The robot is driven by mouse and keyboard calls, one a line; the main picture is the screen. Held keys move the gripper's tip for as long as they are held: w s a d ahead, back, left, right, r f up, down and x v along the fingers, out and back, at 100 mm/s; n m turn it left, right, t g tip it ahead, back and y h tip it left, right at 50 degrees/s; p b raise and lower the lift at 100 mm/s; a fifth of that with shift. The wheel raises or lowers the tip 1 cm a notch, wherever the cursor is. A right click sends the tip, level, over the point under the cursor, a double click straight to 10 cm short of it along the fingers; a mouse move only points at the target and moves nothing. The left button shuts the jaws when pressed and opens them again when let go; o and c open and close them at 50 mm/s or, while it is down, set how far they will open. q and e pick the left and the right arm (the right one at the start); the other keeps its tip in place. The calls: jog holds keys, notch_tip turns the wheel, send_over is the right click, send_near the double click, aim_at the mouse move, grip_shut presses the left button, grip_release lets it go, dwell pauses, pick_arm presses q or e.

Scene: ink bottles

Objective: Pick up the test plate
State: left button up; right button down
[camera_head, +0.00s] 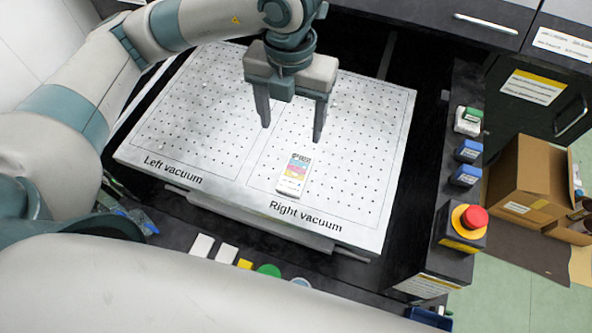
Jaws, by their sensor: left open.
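The test plate (293,176) is a small white strip with pink, yellow and blue colour bands. It lies flat on the right half of the perforated white vacuum table (215,168), above the words "Right vacuum". My left gripper (292,134) points down over the vacuum table with its two fingers spread apart and nothing between them. Its fingertips show just above the strip in the picture, apart from it. How high they are over the surface is hard to tell. My right gripper is not seen; a pale arm link of mine crosses the bottom of the view.
A red emergency button (474,217) on a yellow base sits right of the table, below green and blue switches (467,150). Small white, yellow and green items (268,270) lie along the front edge. A cardboard box (530,180) stands at the right. The left half of the table is bare.

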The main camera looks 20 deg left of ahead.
pick_arm(q)
jog(key=shift+f, duration=0.15)
jog(key=p, duration=0.3)
send_over(295, 174)
jog(key=f, duration=1.1)
jog(key=shift+s+a, duration=0.1)
jog(key=shift+a, duration=0.15)
jog(key=shift+f, duration=0.5)
jog(key=shift+d+f+p, duration=0.1)
jog(key=shift+f+p, duration=0.35)
jog(key=shift+p, duration=0.15)
notch_tip(295, 174, down, 3)
jog(key=shift+d+r+p, duration=0.1)
jog(key=shift+p, duration=0.75)
jog(key=shift+f, duration=0.75)
